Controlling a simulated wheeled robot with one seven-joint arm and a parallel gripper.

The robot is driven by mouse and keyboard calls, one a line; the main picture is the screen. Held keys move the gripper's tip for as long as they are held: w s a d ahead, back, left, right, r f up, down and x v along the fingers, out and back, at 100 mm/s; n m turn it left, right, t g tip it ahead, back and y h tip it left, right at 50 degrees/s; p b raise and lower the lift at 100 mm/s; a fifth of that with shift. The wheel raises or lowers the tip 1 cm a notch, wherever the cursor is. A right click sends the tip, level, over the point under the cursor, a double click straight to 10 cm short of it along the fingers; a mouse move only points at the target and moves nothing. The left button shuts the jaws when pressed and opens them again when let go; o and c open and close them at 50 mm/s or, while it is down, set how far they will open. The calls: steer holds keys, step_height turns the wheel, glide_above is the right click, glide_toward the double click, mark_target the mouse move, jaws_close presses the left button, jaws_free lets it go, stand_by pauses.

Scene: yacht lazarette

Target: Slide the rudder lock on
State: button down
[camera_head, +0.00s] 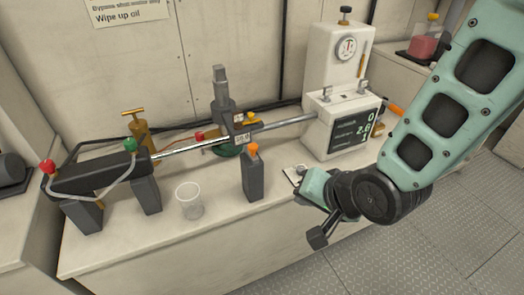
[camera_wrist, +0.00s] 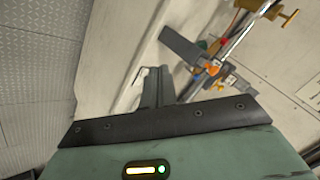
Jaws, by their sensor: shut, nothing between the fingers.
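No label names the rudder lock; a dark grey upright block with an orange top (camera_head: 253,180) fits best. It stands on the bench in front of a shiny metal rod (camera_head: 185,148), apart from it as far as I can tell. The block also shows in the wrist view (camera_wrist: 186,47). The rod runs from a black ram body (camera_head: 95,177) at left to a white gauge box (camera_head: 335,65) at right. My gripper (camera_wrist: 159,73) is shut and empty, right of the block, over the bench's front part.
A clear cup (camera_head: 189,201) stands left of the block. A tall grey post (camera_head: 222,95) with a clamp stands behind the rod, and a brass valve (camera_head: 135,125) is further left. The bench's front edge (camera_head: 150,258) is clear, with metal floor beyond.

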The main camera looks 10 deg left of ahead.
steer(key=shift+w+a+r+m+t+y+p, duration=0.1)
steer(key=shift+w+a+m+t+y+p, duration=0.3)
steer(key=shift+m+t+y, duration=0.65)
steer(key=shift+w+a+m+t+y+p, duration=0.1)
steer(key=shift+w+m+t+y+p, duration=0.5)
steer(key=shift+m+t, duration=0.7)
steer(key=shift+w+a+r+m+t+y+p, duration=0.1)
steer(key=shift+w+a+m+t+y+p, duration=0.15)
steer(key=shift+w+m+t+y, duration=0.7)
steer(key=shift+s+f+m, duration=0.1)
steer(key=shift+s+m, duration=0.15)
steer(key=shift+m, duration=0.15)
steer(key=b, duration=0.9)
glide_toward(255, 149)
steer(key=x, duration=0.5)
steer(key=shift+w+a, duration=0.15)
steer(key=shift+w, duration=0.1)
steer(key=shift+w+a+f, duration=0.2)
steer(key=shift+w+a, duration=0.15)
steer(key=shift+w, duration=0.15)
